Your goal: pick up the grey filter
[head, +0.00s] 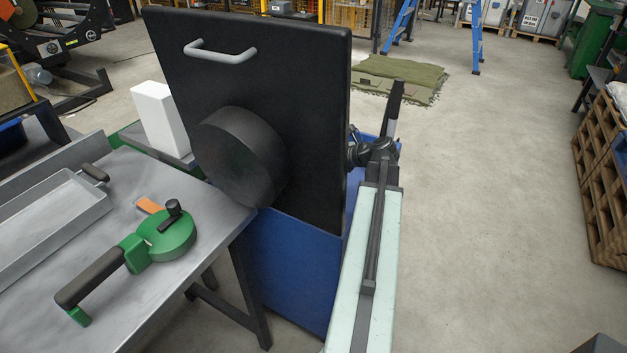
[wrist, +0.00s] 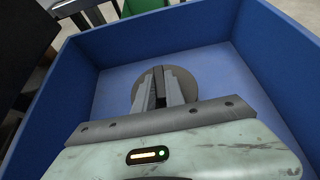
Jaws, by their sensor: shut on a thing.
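The grey filter (wrist: 198,84) shows in the wrist view as a round grey disc inside a blue bin (wrist: 270,45), over its floor. My gripper (wrist: 160,73) points down into the bin with its two fingers close together over the disc. It is shut on the filter, though the fingers hide the part gripped. I cannot tell whether the disc touches the bin floor. In the head view the blue bin (head: 290,270) is mostly behind a black upright panel, which hides my gripper and the filter.
The black panel (head: 300,90) carries a grey handle (head: 220,52) and a dark round drum (head: 240,155). Left is a grey table (head: 215,225) with a green tool (head: 165,235) and a metal tray (head: 50,225). Open floor lies right; pallets (head: 605,170) stand at the far right.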

